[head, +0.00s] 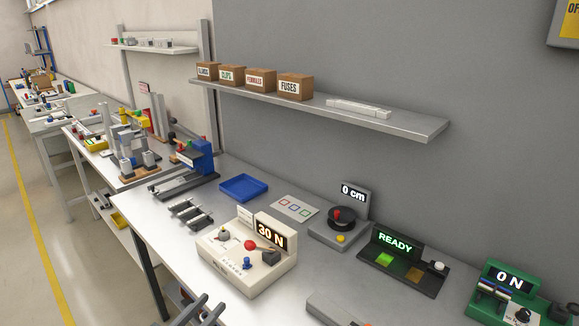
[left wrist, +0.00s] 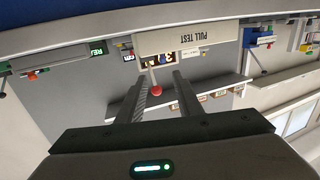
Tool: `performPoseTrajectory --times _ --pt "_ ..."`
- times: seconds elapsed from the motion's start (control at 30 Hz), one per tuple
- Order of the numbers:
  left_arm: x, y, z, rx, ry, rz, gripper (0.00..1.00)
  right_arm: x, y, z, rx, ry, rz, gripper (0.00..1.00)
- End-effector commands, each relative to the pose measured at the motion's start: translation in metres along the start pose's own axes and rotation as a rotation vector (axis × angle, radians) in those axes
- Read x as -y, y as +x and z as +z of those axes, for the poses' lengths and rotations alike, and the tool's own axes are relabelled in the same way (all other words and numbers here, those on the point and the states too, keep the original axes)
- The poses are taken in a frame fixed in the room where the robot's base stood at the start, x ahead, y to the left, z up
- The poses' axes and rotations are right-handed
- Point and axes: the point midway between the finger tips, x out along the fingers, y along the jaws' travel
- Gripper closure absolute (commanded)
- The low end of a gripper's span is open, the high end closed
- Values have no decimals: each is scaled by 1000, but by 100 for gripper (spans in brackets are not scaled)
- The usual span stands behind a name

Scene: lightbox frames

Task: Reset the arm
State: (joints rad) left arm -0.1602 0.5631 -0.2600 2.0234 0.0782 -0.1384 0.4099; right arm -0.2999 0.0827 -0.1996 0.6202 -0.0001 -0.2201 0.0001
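My left gripper (head: 203,307) is at the bottom edge of the head view, in front of the table, and only its finger ends show there. In the left wrist view my left gripper (left wrist: 160,82) has its two fingers clearly apart with nothing held. A cream tester (head: 243,262) reading "30 N" stands on the table beyond it, with a red ball knob (head: 250,245) and a blue joystick. The wrist view is upside down; the red knob (left wrist: 157,90) appears between the fingers, below a "PULL TEST" plate (left wrist: 187,38). My right gripper is in neither view.
The table (head: 175,240) also holds a blue tray (head: 243,187), a dark rack (head: 190,212), a "0 cm" gauge (head: 342,222), a "READY" box (head: 402,262) and a green "0 N" device (head: 512,295). A wall shelf (head: 400,122) with labelled boxes hangs above.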

Motion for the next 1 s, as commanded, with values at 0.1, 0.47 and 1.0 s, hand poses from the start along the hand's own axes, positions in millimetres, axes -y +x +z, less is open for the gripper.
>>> performPoseTrajectory --times 0.1,0.47,1.0 --pt "-6 -6 13 55 -6 -27 68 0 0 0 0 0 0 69" --pt "-43 -75 96 470 -28 -171 68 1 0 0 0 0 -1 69" --pt "-106 -224 159 1052 -82 -228 68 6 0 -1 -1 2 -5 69"
